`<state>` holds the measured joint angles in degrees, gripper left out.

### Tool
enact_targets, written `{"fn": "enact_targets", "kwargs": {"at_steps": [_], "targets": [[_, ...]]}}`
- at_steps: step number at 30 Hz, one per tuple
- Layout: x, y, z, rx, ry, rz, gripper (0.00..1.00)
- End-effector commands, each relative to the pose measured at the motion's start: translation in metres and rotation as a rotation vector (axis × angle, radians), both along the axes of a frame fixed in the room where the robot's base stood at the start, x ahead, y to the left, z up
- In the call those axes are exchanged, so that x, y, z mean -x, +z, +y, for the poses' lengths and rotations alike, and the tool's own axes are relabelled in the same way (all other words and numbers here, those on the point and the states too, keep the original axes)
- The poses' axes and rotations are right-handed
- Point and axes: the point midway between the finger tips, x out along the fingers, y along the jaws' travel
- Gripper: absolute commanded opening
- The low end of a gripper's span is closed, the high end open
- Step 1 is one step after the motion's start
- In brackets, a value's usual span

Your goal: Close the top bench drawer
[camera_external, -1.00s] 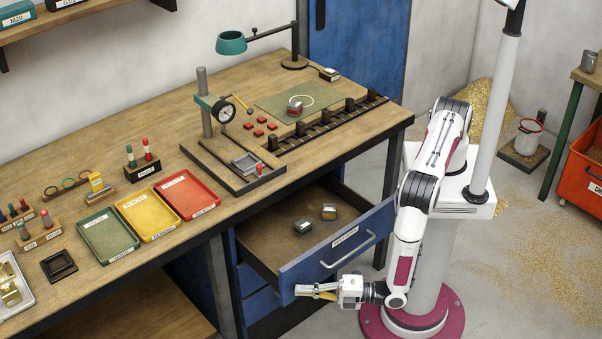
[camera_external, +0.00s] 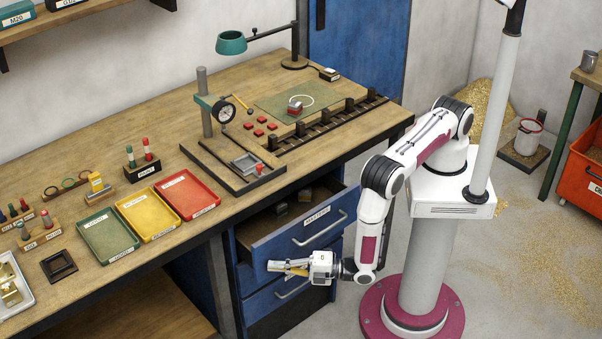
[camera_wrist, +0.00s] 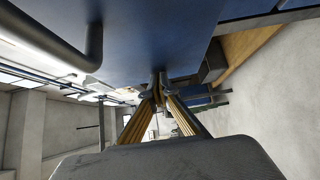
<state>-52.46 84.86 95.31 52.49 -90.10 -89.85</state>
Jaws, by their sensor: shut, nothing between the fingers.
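The top bench drawer (camera_external: 270,238) is blue with a wooden inside, a white label and a grey bar handle (camera_external: 320,228). It stands partly open under the bench's right end. Two small blocks (camera_external: 281,209) lie inside, in the bench's shadow. My gripper (camera_external: 272,267) is shut and empty, low at the drawer front's left part, below the handle. In the wrist view my shut fingertips (camera_wrist: 158,80) are at the blue drawer front (camera_wrist: 150,30), and the handle (camera_wrist: 70,50) shows at the upper left. I cannot tell whether they touch the front.
Another blue drawer with a handle (camera_external: 292,289) is closed below. The bench top (camera_external: 100,130) holds green, yellow and red trays (camera_external: 187,195), a dial gauge stand (camera_external: 206,115) and a lamp (camera_external: 231,43). Open floor (camera_external: 520,290) lies to the right.

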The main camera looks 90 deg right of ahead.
Motion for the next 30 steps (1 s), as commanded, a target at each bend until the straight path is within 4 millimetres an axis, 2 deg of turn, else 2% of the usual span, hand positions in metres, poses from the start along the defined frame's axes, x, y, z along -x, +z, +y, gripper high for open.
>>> {"fn": "enact_targets", "kwargs": {"at_steps": [1, 6, 15, 21, 30], "targets": [[-0.009, 0.000, -0.011, 0.000, -0.007, 0.000, 0.00], [-0.034, 0.000, -0.035, 0.000, -0.006, 0.000, 0.00], [-0.066, 0.000, -0.067, 0.000, -0.003, 0.000, 0.00], [-0.076, 0.000, -0.076, 0.000, 0.000, 0.000, 0.00], [-0.080, 0.001, -0.080, -0.002, -0.006, -0.001, 0.00]]}}
